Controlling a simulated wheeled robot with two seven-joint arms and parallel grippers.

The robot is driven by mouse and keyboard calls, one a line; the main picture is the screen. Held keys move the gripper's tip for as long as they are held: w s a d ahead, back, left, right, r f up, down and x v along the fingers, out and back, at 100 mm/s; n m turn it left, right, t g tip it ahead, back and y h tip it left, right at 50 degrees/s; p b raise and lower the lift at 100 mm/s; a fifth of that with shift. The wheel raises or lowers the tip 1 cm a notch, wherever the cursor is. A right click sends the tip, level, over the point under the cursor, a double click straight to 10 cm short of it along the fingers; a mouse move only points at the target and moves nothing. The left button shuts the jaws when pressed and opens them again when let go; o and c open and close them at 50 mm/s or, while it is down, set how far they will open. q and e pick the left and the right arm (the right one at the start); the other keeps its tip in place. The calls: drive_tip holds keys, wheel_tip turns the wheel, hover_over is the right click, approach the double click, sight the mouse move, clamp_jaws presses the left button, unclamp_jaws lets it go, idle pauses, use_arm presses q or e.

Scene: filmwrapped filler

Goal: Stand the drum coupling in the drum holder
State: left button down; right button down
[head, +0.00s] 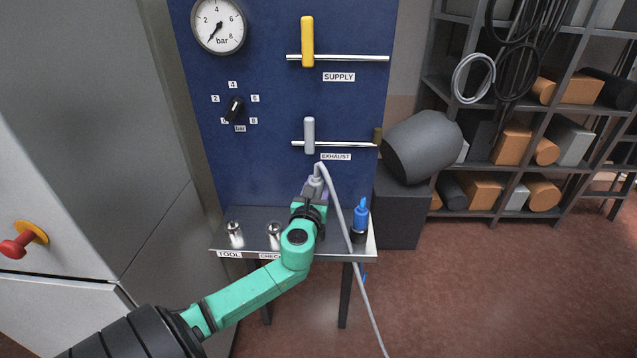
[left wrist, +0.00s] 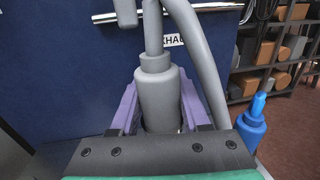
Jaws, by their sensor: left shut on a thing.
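My left gripper (head: 314,190) has purple fingers and is shut on a grey coupling with a grey hose; the coupling shows between the fingers in the left wrist view (left wrist: 158,98). It is upright above the shelf, in front of the blue panel. No visible label confirms that it is the drum coupling. Two metal holders stand on the shelf, a left one (head: 235,235) by the TOOL label and another (head: 274,236) by a partly hidden label. A blue coupling (head: 361,214) stands in a dark holder (head: 358,236) at the right. No label marks a drum holder; my arm hides part of the shelf.
The grey hose (head: 347,226) loops over and runs down past the shelf (head: 220,244) front. A yellow supply handle (head: 307,42) and grey exhaust handle (head: 310,135) are on the panel. A grey drum (head: 423,146) lies on a dark stand at the right.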

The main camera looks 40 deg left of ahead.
use_arm(q)
drive_tip(key=shift+f+b, duration=3.5)
drive_tip(key=shift+f, duration=1)
drive_tip(key=shift+f, duration=0.3)
drive_tip(key=shift+c, duration=1.5)
unclamp_jaws()
drive_tip(key=shift+s, duration=0.1)
